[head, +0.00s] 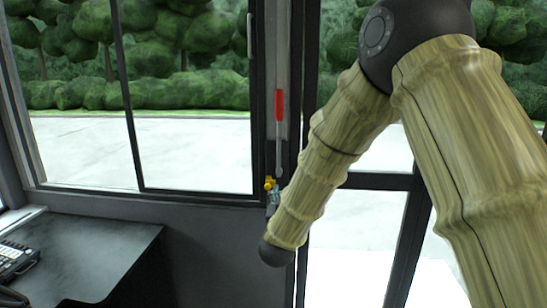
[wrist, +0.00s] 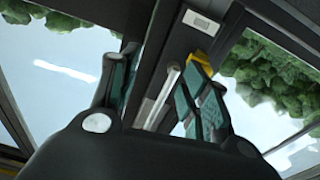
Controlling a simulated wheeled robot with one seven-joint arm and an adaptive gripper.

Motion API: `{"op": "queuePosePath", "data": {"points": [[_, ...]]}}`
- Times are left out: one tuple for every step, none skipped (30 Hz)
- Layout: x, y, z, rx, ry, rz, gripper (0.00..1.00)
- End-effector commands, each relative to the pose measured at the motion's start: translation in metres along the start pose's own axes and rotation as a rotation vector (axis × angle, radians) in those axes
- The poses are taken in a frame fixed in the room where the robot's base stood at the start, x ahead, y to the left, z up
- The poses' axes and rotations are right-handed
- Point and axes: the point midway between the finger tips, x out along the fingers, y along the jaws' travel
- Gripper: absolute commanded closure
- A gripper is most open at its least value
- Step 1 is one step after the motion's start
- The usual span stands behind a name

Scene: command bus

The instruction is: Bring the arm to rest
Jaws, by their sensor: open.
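My arm (head: 345,130), clad in a bamboo-like cover with dark joints, reaches down from the upper right in the head view. My gripper (head: 271,194) shows there only as small yellow and teal parts beside the arm's lower end; the rest is hidden behind the arm. In the wrist view, my gripper (wrist: 160,98) is open, with teal-padded fingers apart at left and right. A pale metal rod shows between the fingers in that view; I cannot tell whether they touch it.
A red-handled lever (head: 279,106) with a metal rod is on the window post, just above my gripper. A dark desk (head: 95,250) with a phone (head: 17,259) stands at lower left. Windows and a glazed door surround the post.

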Motion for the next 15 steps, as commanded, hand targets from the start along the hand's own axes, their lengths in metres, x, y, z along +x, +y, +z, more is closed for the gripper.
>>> {"op": "queuePosePath", "data": {"points": [[-0.006, 0.007, 0.029, -0.008, -0.056, -0.016, 0.54], [-0.01, 0.01, 0.045, -0.011, -0.087, -0.026, 0.54], [-0.016, 0.015, 0.067, -0.014, -0.131, -0.038, 0.54], [-0.021, 0.019, 0.084, -0.016, -0.163, -0.047, 0.54], [-0.026, 0.023, 0.1, -0.018, -0.195, -0.056, 0.54], [-0.035, 0.028, 0.121, -0.021, -0.239, -0.068, 0.54], [-0.042, 0.032, 0.136, -0.022, -0.272, -0.076, 0.54], [-0.048, 0.037, 0.152, -0.025, -0.304, -0.083, 0.54], [-0.059, 0.042, 0.172, -0.027, -0.349, -0.095, 0.54], [-0.067, 0.046, 0.186, -0.027, -0.382, -0.101, 0.54], [-0.075, 0.051, 0.201, -0.029, -0.416, -0.108, 0.54], [-0.088, 0.057, 0.22, -0.03, -0.461, -0.117, 0.54], [-0.097, 0.061, 0.233, -0.03, -0.495, -0.122, 0.54], [-0.107, 0.066, 0.247, -0.031, -0.529, -0.128, 0.54], [-0.121, 0.073, 0.264, -0.032, -0.575, -0.136, 0.54]]}}
